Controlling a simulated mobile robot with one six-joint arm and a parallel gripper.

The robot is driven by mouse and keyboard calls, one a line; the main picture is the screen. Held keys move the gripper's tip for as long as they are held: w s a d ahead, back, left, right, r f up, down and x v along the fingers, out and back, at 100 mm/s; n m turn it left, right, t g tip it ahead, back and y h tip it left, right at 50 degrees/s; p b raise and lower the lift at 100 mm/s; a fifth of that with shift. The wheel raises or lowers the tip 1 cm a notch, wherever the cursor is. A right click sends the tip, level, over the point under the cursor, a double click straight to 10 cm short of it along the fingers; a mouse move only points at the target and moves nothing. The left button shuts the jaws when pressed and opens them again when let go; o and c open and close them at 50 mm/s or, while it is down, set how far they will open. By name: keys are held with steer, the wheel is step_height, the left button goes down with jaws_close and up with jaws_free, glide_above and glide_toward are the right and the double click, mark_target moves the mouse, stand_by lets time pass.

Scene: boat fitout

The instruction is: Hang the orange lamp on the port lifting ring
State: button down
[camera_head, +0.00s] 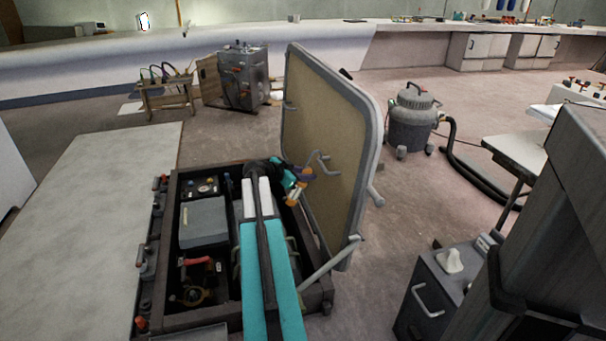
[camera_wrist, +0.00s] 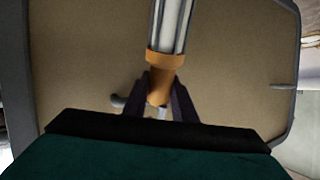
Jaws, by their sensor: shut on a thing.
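My gripper (camera_wrist: 162,84) is shut on the orange lower part of the lamp (camera_wrist: 165,60). The lamp has an orange collar and a pale, clear tube with dark bars, reaching up out of the wrist view. In the head view my gripper (camera_head: 298,182) is in front of the raised hatch panel, and an orange bit of the lamp (camera_head: 292,199) shows beside it. A bent grey hook or handle (camera_head: 320,158) shows on or near the panel, close to my gripper. I cannot tell which fitting is the port lifting ring.
The tan panel (camera_head: 325,125) with a grey rim stands open over a dark equipment box (camera_head: 174,225). A grey strut (camera_head: 332,262) joins them at lower right. A vacuum (camera_head: 410,122) with a hose stands to the right, and a grey cabinet (camera_head: 425,300) at lower right.

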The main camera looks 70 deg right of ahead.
steer(key=shift+s+d+f+b, duration=0.35)
steer(key=shift+f+b, duration=0.1)
steer(key=shift+f, duration=0.4)
steer(key=shift+s+d+f+b, duration=0.25)
steer(key=shift+f+b, duration=0.2)
steer(key=shift+f, duration=0.4)
steer(key=shift+s+d+f+b, duration=0.25)
steer(key=shift+s+f+b, duration=0.2)
steer(key=shift+f, duration=0.4)
steer(key=shift+w, duration=0.1)
